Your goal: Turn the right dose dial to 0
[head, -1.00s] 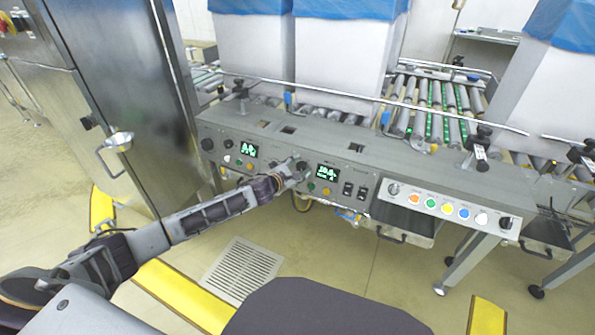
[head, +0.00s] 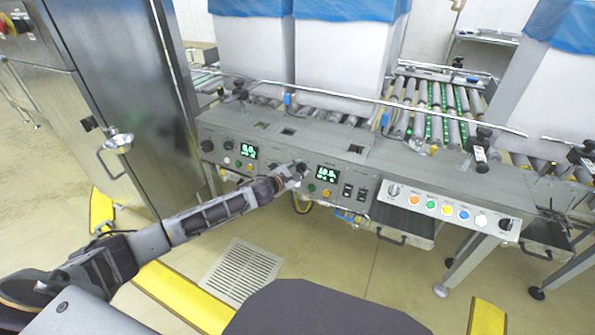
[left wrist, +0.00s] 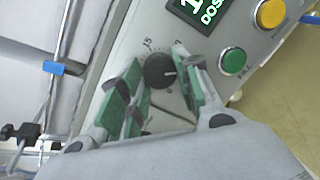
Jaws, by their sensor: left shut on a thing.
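The right dose dial (left wrist: 160,70) is a black round knob with a white pointer line, set in a printed number scale. In the left wrist view the pointer points to the right in the picture. My left gripper (left wrist: 155,88) has its green-padded fingers on both sides of the dial and is shut on it. In the head view my left gripper (head: 294,171) covers most of the dial. The right dose display (head: 327,173) glows green beside it; its digits are too small to read surely. My right gripper is not in view.
A green button (left wrist: 232,61) and a yellow button (left wrist: 271,13) sit near the dial. The left dose display (head: 248,152) is further left on the panel. A multi-coloured button box (head: 450,209) is at the right. White lined boxes (head: 337,55) stand on the rollers behind.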

